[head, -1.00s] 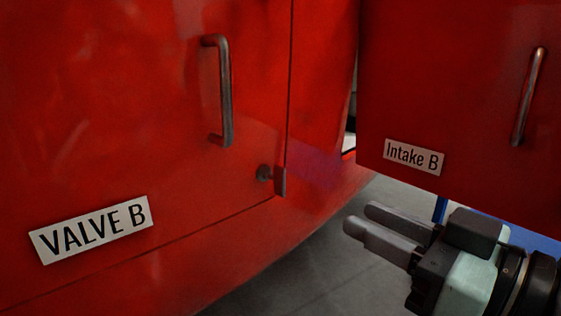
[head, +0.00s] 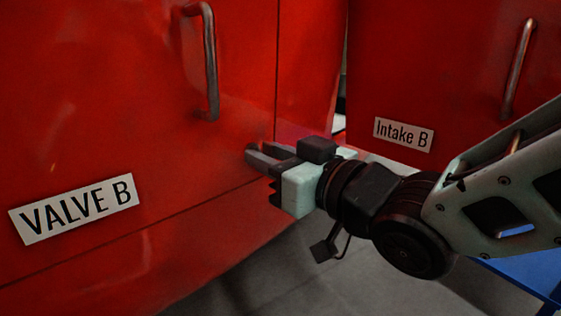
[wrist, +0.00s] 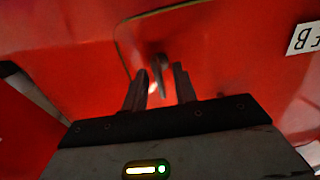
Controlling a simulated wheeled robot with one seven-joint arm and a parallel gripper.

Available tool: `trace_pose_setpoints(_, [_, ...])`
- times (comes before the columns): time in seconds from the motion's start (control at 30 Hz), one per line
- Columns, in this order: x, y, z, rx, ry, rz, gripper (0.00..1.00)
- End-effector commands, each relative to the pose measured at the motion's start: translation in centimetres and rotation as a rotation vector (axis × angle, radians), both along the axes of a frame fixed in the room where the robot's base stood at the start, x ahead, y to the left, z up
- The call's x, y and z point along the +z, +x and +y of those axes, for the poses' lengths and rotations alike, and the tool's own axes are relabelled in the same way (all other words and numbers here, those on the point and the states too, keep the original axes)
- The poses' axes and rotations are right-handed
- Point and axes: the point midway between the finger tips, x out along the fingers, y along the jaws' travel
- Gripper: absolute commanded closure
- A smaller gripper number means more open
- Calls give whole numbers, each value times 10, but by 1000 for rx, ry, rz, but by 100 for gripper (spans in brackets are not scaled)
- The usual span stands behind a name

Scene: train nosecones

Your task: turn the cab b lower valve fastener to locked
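The red valve B panel (head: 100,110) fills the left of the head view, with its "VALVE B" label (head: 73,208). The lower fastener is a small dark latch at the panel's lower right corner. In the head view my fingers mostly cover it. In the wrist view the fastener (wrist: 157,68) shows as a dark narrow piece between my two fingertips. My gripper (head: 262,157) is at the fastener, and its fingers stand apart on either side of it in the wrist view (wrist: 158,82). Whether either finger touches it I cannot tell.
A metal handle (head: 209,65) stands out from the valve panel above the fastener. The intake B panel (head: 440,60) with its own handle (head: 517,68) is to the right, behind my arm. Grey floor (head: 300,270) shows below.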

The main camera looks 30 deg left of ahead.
Motion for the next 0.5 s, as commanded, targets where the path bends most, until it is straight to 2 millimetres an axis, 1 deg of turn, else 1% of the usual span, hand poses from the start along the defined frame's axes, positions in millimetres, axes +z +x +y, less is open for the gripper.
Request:
trace_pose_setpoints(0.1, [0, 1, 4, -1, 0, 0, 72])
trace_pose_setpoints(0.33, [1, 2, 5, -1, 0, 0, 72])
trace_pose_setpoints(0.37, [1, 2, 4, -1, 0, 0, 75])
trace_pose_setpoints(0.4, [0, 2, 4, -1, 0, 0, 86])
trace_pose_setpoints(0.43, [0, 2, 4, -1, 0, 0, 94])
trace_pose_setpoints(0.47, [0, 2, 4, -1, 0, 0, 100])
trace_pose_setpoints(0.5, [0, 2, 4, -1, 0, 0, 100])
